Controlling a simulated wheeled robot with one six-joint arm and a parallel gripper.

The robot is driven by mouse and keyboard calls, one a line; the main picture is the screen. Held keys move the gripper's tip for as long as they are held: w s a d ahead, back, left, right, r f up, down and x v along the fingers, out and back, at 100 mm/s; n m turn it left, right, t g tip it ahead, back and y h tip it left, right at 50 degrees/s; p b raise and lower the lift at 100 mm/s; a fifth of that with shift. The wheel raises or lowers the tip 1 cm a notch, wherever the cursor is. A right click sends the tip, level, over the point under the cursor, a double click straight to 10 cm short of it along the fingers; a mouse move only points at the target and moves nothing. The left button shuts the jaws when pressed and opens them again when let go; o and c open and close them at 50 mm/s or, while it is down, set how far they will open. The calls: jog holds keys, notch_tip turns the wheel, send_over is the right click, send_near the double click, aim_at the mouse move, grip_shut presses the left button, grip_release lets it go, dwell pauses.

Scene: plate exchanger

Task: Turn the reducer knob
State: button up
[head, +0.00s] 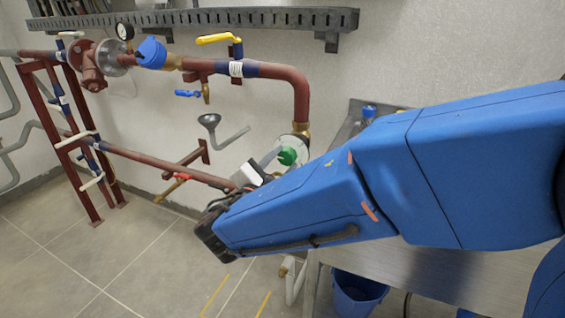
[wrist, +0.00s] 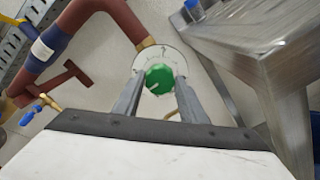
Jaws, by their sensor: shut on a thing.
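The reducer knob is a round green knob (wrist: 159,79) with a pale mark on its face, seen in the middle of the wrist view.
A red-brown pipe (head: 300,95) bends down to the knob. A yellow-handled valve (head: 219,39), a blue-handled valve (head: 188,93) and a funnel (head: 209,122) are along the wall. A metal table (head: 450,268) stands at right, with a blue bucket (head: 357,295) below. Floor at left is clear.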

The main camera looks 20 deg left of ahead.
jog(key=o, duration=1.1)
jog(key=shift+s, duration=0.1)
jog(key=s, duration=0.5)
jog(key=s+a, duration=0.1)
jog(key=s, duration=1.1)
jog(key=shift+s+a, duration=0.1)
jog(key=shift+a, duration=0.05)
